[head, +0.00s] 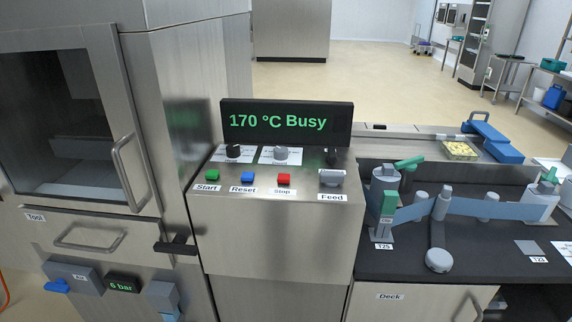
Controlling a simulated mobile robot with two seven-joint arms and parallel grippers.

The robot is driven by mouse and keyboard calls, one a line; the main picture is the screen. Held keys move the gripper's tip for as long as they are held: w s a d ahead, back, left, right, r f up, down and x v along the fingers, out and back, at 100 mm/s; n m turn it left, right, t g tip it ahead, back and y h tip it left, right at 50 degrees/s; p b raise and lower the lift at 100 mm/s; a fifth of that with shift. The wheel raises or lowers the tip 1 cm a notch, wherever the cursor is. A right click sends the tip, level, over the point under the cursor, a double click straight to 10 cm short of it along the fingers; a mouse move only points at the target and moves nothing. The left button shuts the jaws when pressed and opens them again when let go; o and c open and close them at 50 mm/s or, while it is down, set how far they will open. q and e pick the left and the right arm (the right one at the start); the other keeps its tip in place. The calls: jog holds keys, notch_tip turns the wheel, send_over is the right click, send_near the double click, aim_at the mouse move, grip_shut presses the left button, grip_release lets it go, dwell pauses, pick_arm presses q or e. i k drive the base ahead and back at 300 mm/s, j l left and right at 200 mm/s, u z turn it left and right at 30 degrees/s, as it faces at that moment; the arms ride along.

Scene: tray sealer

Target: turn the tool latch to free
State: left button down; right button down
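A drawer labelled Tool (50,228) is in the steel cabinet at the left, with a bar handle on its front. At the drawer's right end is a black lever (177,246), which looks like the tool latch. It lies roughly level and sticks out to the right, near the edge of the control cabinet. The drawer looks shut. I see no marking that tells the latch's position. Neither of my grippers is in view.
A display (287,122) reads "170 °C Busy" above a sloped panel with Start, Reset and Stop buttons. A glass door (75,120) with a handle is above the drawer. A gauge (122,284) reading 6 bar is below. A dark deck (400,262) with rollers is right.

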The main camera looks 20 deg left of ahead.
aim_at(178, 245)
jog(key=u, duration=1.4)
